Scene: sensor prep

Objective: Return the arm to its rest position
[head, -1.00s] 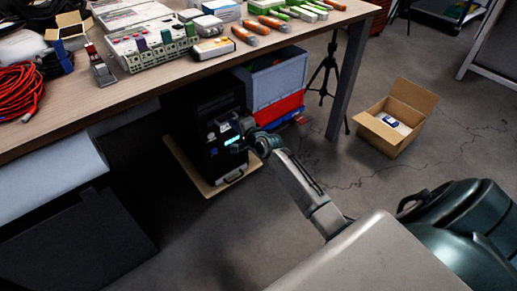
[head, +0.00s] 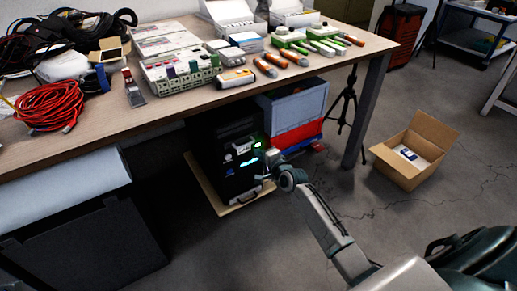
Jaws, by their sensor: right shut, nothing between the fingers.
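My right arm reaches in from the lower right, over the floor in front of the table. Its gripper (head: 250,160) is small and dark against the black computer tower under the table. It is shut with nothing held, and a blue-white light shows at it. I cannot tell whether it touches the tower. My left gripper is not in view.
The wooden table (head: 112,132) carries cables, devices and orange-and-green tools. Under it stand the black tower (head: 212,172) and a grey crate (head: 300,106). An open cardboard box (head: 405,170) sits on the floor at right, near a tripod (head: 349,105). The floor between is clear.

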